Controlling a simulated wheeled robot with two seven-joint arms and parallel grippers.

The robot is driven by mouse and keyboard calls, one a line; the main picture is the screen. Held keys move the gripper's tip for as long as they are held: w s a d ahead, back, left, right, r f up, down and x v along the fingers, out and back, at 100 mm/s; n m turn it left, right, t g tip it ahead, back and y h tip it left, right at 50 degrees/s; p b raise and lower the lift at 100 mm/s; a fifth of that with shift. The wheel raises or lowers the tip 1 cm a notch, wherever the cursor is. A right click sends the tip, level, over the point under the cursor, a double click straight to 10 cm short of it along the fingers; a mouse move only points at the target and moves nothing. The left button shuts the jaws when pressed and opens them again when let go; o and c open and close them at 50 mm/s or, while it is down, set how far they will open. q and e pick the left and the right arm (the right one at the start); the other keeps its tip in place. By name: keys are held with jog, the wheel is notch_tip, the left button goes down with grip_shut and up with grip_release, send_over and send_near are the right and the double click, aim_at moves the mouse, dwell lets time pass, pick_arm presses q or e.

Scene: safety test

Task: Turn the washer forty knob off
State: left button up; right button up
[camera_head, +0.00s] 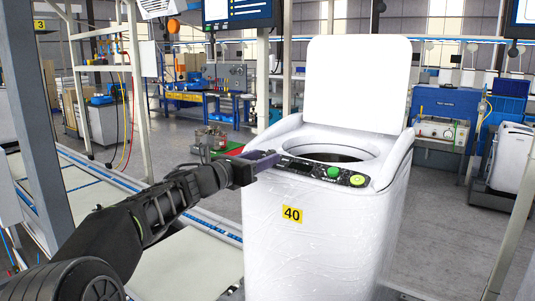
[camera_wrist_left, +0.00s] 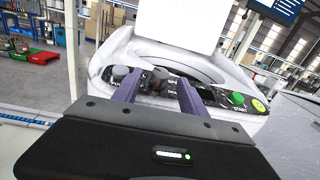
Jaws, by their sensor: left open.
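The white washer (camera_head: 315,230) carries a yellow label "40" (camera_head: 292,214) on its front, and its lid (camera_head: 357,80) stands open. Its dark control panel (camera_head: 308,168) runs along the front rim, with a green button (camera_head: 334,172) and a yellow-green round control (camera_head: 357,180) at the right. My left gripper (camera_head: 268,160) is at the panel's left end. In the left wrist view its purple fingers (camera_wrist_left: 160,82) are open and apart, with a dark knob (camera_wrist_left: 160,73) showing between them. Contact cannot be told. A grey knob (camera_wrist_left: 120,72) lies left of the fingers. My right gripper is out of view.
A conveyor-like bench (camera_head: 190,262) with pale panels runs along the left of the washer. A grey post (camera_head: 38,110) stands at the left. Blue workbenches (camera_head: 205,98) are farther back. Grey floor right of the washer is clear.

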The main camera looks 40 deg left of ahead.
pick_arm(q)
jog(key=shift+w, duration=1.35)
jog(key=shift+c, duration=0.5)
grip_shut()
